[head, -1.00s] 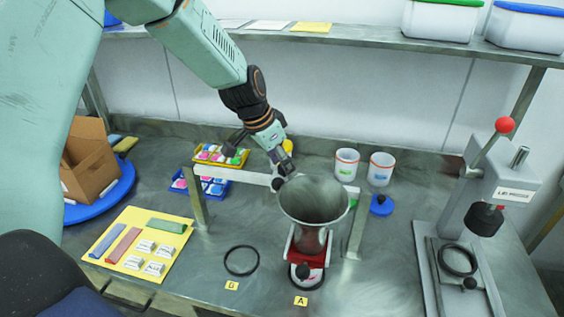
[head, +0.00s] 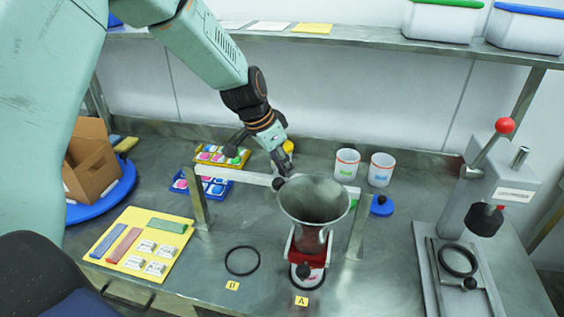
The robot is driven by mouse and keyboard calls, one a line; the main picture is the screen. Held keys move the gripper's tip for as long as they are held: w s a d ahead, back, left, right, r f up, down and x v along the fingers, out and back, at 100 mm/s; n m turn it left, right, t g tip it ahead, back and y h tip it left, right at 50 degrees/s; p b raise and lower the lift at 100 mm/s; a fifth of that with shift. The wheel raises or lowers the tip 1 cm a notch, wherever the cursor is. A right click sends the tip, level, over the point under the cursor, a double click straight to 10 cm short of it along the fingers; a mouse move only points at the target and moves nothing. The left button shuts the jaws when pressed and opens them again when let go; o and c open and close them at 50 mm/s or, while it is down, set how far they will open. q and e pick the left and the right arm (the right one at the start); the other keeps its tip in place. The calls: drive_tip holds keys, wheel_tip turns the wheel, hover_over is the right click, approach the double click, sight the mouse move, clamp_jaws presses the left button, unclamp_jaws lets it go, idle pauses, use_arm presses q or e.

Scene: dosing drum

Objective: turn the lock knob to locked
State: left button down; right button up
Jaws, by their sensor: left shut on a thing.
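The dosing drum with its wide metal funnel (head: 314,201) stands in a metal frame (head: 232,176) near the middle of the bench. A small dark knob (head: 278,184) sits at the frame's crossbar, just left of the funnel rim. My left gripper (head: 281,172) comes down from above and is shut on this knob, its fingers partly hiding it. I cannot read the knob's locked or unlocked marking. My right gripper is not in view.
A lever press (head: 490,195) is at far right. A shelf (head: 330,38) runs behind.

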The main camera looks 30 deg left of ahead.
use_arm(q)
drive_tip(key=shift+w+f+m+h+b, duration=0.15)
drive_tip(key=shift+m+h+b, duration=0.25)
drive_tip(key=shift+m+b, duration=0.7)
drive_tip(key=shift+a+m+g+b, duration=0.1)
drive_tip(key=shift+m+g+b, duration=0.3)
drive_tip(key=shift+m+b, duration=0.45)
drive_tip(key=shift+w+m+h+b, duration=0.1)
drive_tip(key=shift+m+h+b, duration=0.3)
drive_tip(key=shift+m, duration=0.45)
drive_tip(key=shift+r+m+g, duration=0.2)
drive_tip(key=shift+m+g, duration=0.4)
drive_tip(key=shift+m, duration=0.3)
drive_tip(key=shift+w+a+m+g+h, duration=0.1)
drive_tip(key=shift+m+g+h, duration=0.2)
drive_tip(key=shift+m, duration=0.6)
drive_tip(key=m+g, duration=0.1)
drive_tip(key=m, duration=0.1)
drive_tip(key=shift+w+r+m, duration=0.1)
drive_tip(key=shift+w+m, duration=0.05)
drive_tip(key=shift+m, duration=0.25)
drive_tip(key=m+g+p, duration=0.1)
drive_tip(key=m, duration=0.2)
drive_tip(key=m+g+p, duration=0.1)
drive_tip(key=m, duration=0.2)
drive_tip(key=shift+w+r+p, duration=0.1)
drive_tip(key=shift+w+p, duration=0.1)
drive_tip(key=shift+p, duration=0.1)
